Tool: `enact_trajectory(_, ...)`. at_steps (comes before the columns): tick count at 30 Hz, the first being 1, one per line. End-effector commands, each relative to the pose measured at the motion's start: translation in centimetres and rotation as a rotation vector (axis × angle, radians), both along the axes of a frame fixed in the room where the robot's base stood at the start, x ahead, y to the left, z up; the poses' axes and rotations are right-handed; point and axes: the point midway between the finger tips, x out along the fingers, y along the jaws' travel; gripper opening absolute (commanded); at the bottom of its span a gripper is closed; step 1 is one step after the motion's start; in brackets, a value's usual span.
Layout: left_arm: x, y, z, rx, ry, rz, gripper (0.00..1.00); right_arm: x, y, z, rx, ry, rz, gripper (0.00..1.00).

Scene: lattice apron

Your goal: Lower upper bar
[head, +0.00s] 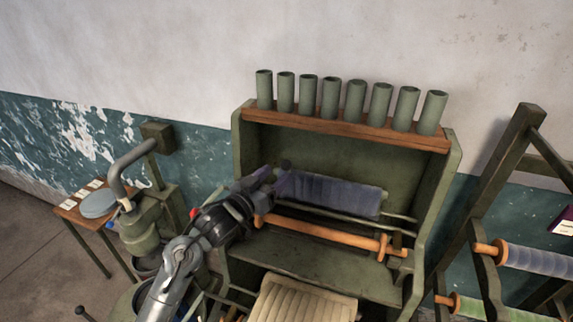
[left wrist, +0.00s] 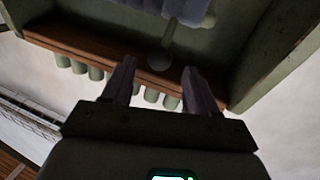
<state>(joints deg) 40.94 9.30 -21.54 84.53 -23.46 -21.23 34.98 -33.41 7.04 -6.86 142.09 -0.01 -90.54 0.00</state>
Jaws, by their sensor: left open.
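A blue-purple cloth roll (head: 330,195) lies across the inside of the green cabinet (head: 448,185); its left end is hidden by my left gripper. A thin green rail (head: 345,217) runs just below it, and an orange wooden bar (head: 330,233) lies lower and in front. Which one is the upper bar is not certain. My left gripper (head: 278,180) is open at the roll's left end. In the left wrist view, a short grey lever with a round knob (left wrist: 160,59) shows beyond and between the open fingertips (left wrist: 158,75). I cannot tell whether they touch it.
Several green tubes (head: 331,97) stand on the cabinet's wooden top shelf (head: 345,128). A slatted cream seat or panel (head: 300,300) is in front. A rack with rolls (head: 530,258) stands at right. A grey-green machine (head: 150,205) and small table (head: 75,212) are at left.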

Motion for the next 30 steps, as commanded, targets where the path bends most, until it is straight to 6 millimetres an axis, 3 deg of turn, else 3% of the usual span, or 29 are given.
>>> enact_trajectory(12, 4.2, -2.9, 0.1, 0.001, 0.001, 0.000, 0.58, 0.1, 0.2, 1.3, 0.008, -0.004, -0.005, 0.43)
enact_trajectory(27, 4.9, -3.4, 0.0, 0.001, -0.001, 0.000, 0.58, 0.1, 0.1, 1.4, 0.002, -0.004, -0.001, 0.43)
enact_trajectory(30, 4.9, -3.4, 0.0, 0.001, -0.001, 0.000, 0.46, 0.1, 0.0, 1.4, -0.002, -0.004, 0.001, 0.43)
